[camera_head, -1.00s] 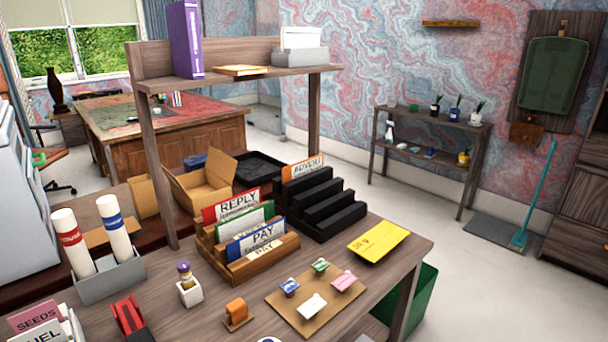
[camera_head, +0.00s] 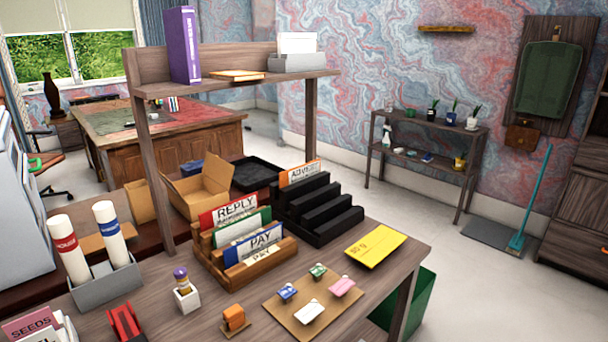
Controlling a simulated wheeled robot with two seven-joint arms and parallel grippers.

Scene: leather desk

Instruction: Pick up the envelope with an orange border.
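An envelope with an orange border (camera_head: 300,173) stands upright in the back slot of the black stepped rack (camera_head: 322,215) on the desk. It has dark lettering that seems to begin "ADV", and its lower part is hidden by the rack. To its left, a wooden rack (camera_head: 222,268) holds several upright envelopes, among them a red-topped one marked REPLY (camera_head: 233,209) and a blue one marked PAY (camera_head: 256,244). Neither of my grippers is in view.
A yellow envelope (camera_head: 376,246) lies flat near the desk's right edge. A board with colored clips (camera_head: 306,331) lies in front. An upper shelf (camera_head: 215,86) on posts stands behind the racks. An open cardboard box (camera_head: 201,190) is behind the wooden rack.

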